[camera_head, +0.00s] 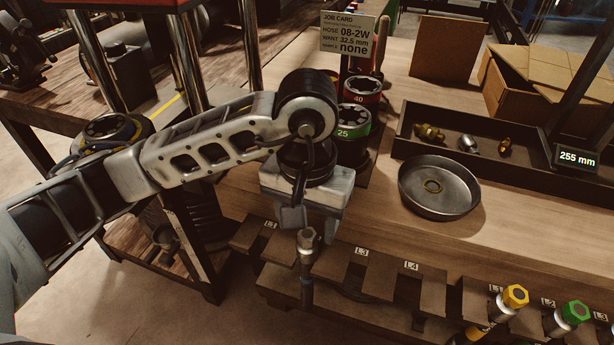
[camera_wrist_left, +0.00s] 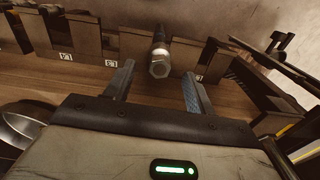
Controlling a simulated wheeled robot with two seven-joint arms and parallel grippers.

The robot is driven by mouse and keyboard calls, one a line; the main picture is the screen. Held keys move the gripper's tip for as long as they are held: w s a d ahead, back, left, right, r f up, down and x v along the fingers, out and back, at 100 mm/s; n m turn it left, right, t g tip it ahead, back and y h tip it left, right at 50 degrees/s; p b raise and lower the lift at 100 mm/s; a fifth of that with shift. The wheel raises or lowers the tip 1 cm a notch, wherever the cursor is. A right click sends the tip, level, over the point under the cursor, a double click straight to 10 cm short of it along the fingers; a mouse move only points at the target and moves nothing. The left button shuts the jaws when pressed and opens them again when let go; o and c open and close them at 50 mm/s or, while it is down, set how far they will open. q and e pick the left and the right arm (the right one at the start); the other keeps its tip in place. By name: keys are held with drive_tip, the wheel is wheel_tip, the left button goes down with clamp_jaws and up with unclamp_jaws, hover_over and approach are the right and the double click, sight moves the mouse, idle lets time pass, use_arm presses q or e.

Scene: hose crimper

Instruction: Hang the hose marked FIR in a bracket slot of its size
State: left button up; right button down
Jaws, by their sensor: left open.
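A dark hose with a grey metal end fitting (camera_head: 308,243) hangs upright at the wooden bracket (camera_head: 330,268), left of the label L3. Its FIR marking is not legible. In the left wrist view the fitting (camera_wrist_left: 160,58) sits in a bracket slot, end towards the camera. My left gripper (camera_head: 302,222) is just above the fitting and partly covers the bracket. In the left wrist view my left gripper (camera_wrist_left: 158,76) has its fingers apart, one on each side of the fitting, with gaps visible. My right gripper is not in view.
Hoses with a yellow fitting (camera_head: 515,296) and a green fitting (camera_head: 575,312) hang at the right bracket. A round metal dish (camera_head: 440,208), a dark tray (camera_head: 540,170) with fittings and a die stand with a green-ringed die (camera_head: 353,130) stand on the bench behind.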

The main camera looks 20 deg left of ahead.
use_arm(q)
wheel_tip(320, 180, up, 11)
drive_tip(key=shift+f, duration=0.15)
drive_tip(key=shift+s, duration=0.1)
idle(0.3)
